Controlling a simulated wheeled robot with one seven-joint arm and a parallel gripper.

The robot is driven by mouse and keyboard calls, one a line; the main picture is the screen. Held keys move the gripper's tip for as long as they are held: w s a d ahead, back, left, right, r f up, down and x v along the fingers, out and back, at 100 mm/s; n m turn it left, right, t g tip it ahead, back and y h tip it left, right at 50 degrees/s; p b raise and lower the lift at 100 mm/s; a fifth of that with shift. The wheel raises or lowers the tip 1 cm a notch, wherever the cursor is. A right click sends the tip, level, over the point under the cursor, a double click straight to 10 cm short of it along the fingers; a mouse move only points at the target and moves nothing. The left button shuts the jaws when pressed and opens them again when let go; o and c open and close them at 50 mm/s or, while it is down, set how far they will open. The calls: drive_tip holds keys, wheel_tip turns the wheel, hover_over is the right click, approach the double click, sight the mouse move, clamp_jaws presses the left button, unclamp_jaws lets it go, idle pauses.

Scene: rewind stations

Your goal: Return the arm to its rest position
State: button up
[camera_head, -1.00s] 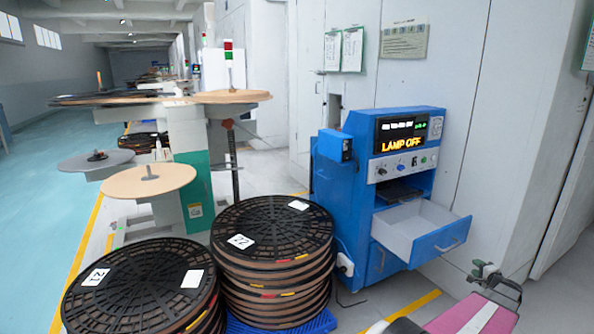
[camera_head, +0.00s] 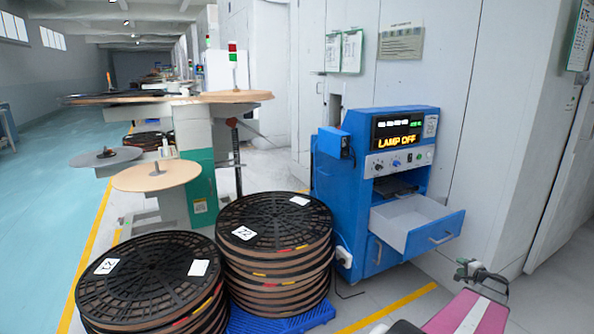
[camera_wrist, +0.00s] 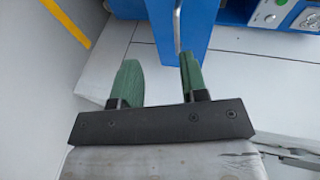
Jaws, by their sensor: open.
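My gripper (camera_wrist: 158,80) shows in the wrist view with two green fingers held apart and nothing between them. In the head view the end of my arm may be the small dark part (camera_head: 482,275) at the lower right. The blue machine (camera_head: 350,230) stands ahead with its display reading "LAMP OFF". Its drawer (camera_head: 432,238) is pulled open and looks empty. In the wrist view a blue panel with a pale handle (camera_wrist: 177,28) lies beyond my fingers, apart from them.
Two stacks of black reels, labelled 21 (camera_head: 150,285) and 22 (camera_head: 275,228), stand left of the machine; stack 22 is on a blue pallet (camera_head: 320,316). A winding station with round discs (camera_head: 156,175) is behind them. A white wall (camera_head: 490,120) closes the right side. Teal floor (camera_head: 60,180) is clear at far left.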

drive_tip(key=w+a+r+n+g+y, duration=0.15)
drive_tip(key=a+n+g, duration=0.25)
drive_tip(key=a, duration=1.2)
drive_tip(key=w+a+f+n+g+y, duration=0.1)
drive_tip(key=w+a+n+g+y, duration=0.2)
drive_tip(key=a, duration=1.4)
drive_tip(key=s+a+r+n+g+h, duration=0.1)
drive_tip(key=s+a+n+g+h, duration=0.1)
drive_tip(key=s+a, duration=0.3)
drive_tip(key=s+a+r+n+g+h, duration=0.2)
drive_tip(key=s+a, duration=0.3)
drive_tip(key=a, duration=0.6)
drive_tip(key=s+a+r+n+g+h, duration=0.1)
drive_tip(key=s+a+n+g+h, duration=0.1)
drive_tip(key=a, duration=0.7)
drive_tip(key=s+n+g, duration=0.1)
drive_tip(key=s+n, duration=0.1)
drive_tip(key=s, duration=0.1)
drive_tip(key=shift+r+g, duration=0.15)
drive_tip(key=shift+g, duration=0.25)
